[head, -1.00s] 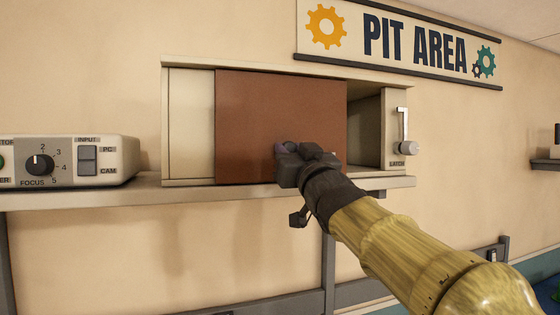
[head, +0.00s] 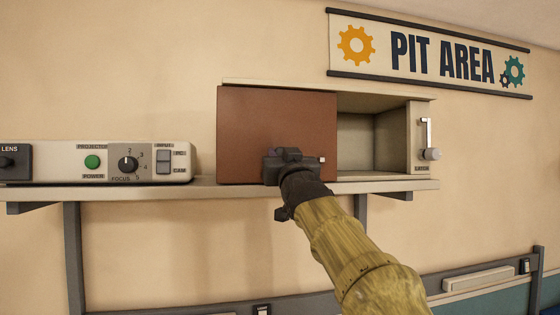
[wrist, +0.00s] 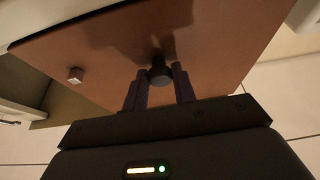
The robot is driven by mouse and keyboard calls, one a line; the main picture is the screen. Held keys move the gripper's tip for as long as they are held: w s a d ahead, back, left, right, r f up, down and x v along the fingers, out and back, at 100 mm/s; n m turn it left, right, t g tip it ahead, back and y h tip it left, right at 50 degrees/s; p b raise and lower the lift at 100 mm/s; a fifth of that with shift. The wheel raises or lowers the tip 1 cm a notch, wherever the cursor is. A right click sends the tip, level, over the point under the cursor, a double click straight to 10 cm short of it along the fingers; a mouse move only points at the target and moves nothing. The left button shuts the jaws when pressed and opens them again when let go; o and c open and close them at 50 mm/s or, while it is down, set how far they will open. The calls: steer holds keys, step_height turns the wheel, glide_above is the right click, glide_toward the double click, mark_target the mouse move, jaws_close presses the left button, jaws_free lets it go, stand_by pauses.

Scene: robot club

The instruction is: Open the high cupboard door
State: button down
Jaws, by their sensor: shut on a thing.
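The high cupboard (head: 421,140) stands on a wall shelf below the PIT AREA sign. Its brown sliding door (head: 275,125) covers the left part, and the right part of the cupboard is open with an empty-looking interior (head: 370,135). My gripper (head: 288,157) is at the lower middle of the door front. In the wrist view, the fingers of my gripper (wrist: 159,85) are shut on a dark round knob (wrist: 160,70) on the door. The knob is hidden behind my gripper in the head view. A small square metal piece (wrist: 75,75) sits on the door near one edge.
A projector (head: 110,160) with a focus dial and switches stands on the shelf (head: 150,191) left of the cupboard. A latch lever (head: 427,140) is on the cupboard's right front. A rail (head: 485,279) runs along the wall below.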

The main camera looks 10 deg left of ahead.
steer(key=shift+a+f, duration=0.1)
steer(key=c, duration=1.1)
jaws_free()
steer(key=shift+c, duration=0.2)
steer(key=shift+s, duration=0.1)
steer(key=b+v, duration=1.7)
steer(key=shift+s, duration=0.15)
